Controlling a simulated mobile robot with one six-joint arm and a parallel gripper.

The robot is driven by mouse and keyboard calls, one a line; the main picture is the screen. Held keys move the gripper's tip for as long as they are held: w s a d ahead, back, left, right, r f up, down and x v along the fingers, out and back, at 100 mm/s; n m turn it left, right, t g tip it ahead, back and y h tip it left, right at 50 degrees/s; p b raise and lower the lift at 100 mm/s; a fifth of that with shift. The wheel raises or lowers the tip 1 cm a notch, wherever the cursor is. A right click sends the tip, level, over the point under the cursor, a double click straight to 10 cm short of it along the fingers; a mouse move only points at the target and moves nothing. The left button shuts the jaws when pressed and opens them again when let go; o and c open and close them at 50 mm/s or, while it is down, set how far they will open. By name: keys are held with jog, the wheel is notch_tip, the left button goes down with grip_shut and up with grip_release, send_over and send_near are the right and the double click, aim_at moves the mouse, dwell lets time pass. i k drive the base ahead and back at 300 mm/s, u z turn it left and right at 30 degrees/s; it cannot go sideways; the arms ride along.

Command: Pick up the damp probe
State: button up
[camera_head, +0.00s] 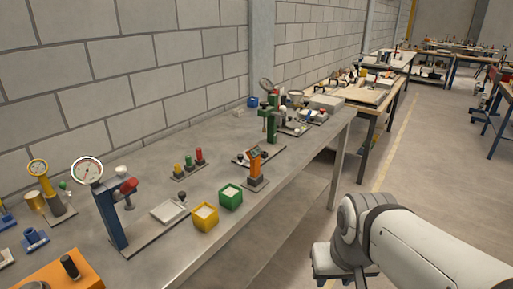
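No thing in view is clearly marked as the damp probe. An orange handheld device (254,165) with a dark top stands upright in a grey holder near the front edge of the workbench (287,184); it may be the damp probe, but I cannot tell for sure. Its lower end is hidden in the holder. My white arm enters at the lower right, in front of the bench and apart from it.
A green box (230,197) and a yellow box (205,217) stand left of the orange device. A blue press with a dial (112,215) and a green stand (271,122) rise nearby. The block wall backs the bench; the aisle floor at right is clear.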

aim_at(254, 153)
jog(key=i, duration=0.85)
jog(key=u, duration=0.05)
